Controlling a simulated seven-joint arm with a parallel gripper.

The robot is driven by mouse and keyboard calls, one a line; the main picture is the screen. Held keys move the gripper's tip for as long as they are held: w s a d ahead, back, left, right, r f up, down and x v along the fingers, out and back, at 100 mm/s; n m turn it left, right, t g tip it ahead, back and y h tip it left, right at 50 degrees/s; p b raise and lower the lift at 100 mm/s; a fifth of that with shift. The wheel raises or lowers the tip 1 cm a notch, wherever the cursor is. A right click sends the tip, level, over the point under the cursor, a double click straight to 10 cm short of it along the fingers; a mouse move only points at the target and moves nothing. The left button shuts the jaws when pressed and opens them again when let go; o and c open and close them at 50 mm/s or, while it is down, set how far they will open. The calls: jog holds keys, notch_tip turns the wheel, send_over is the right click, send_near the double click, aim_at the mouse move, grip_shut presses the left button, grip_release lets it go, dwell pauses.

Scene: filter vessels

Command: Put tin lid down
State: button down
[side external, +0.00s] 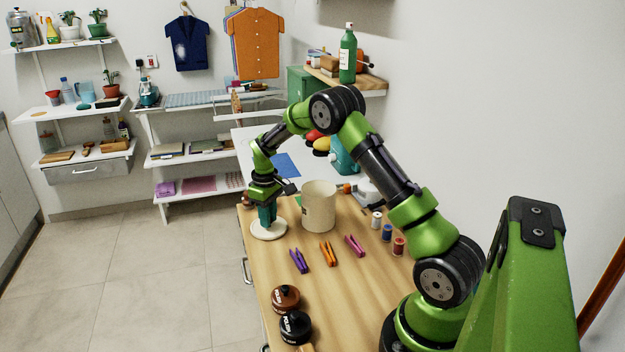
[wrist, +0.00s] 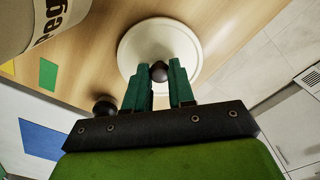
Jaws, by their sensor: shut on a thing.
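The tin lid (side external: 268,231) is a round cream disc with a dark knob (wrist: 159,71). It is at the table's left edge in the side view, and its pale disc (wrist: 160,34) shows in the wrist view. My gripper (side external: 267,216) points down over the lid, its green fingers (wrist: 160,80) shut on the knob. The lid is at or just above the table top; I cannot tell if it touches. The cream tin (side external: 319,207) stands upright to the right of the lid, and its side (wrist: 40,25) shows at the wrist view's top left.
Purple (side external: 299,260), orange (side external: 328,253) and pink (side external: 355,245) pegs lie in front of the tin. Thread spools (side external: 387,232) stand at right. Brown (side external: 285,297) and black (side external: 295,327) polish tins sit at the near edge. The wooden table (side external: 345,285) is clear between them.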

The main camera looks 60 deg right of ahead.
jog(key=shift+f, duration=0.1)
jog(key=c, duration=1)
grip_release()
jog(key=shift+o, duration=0.2)
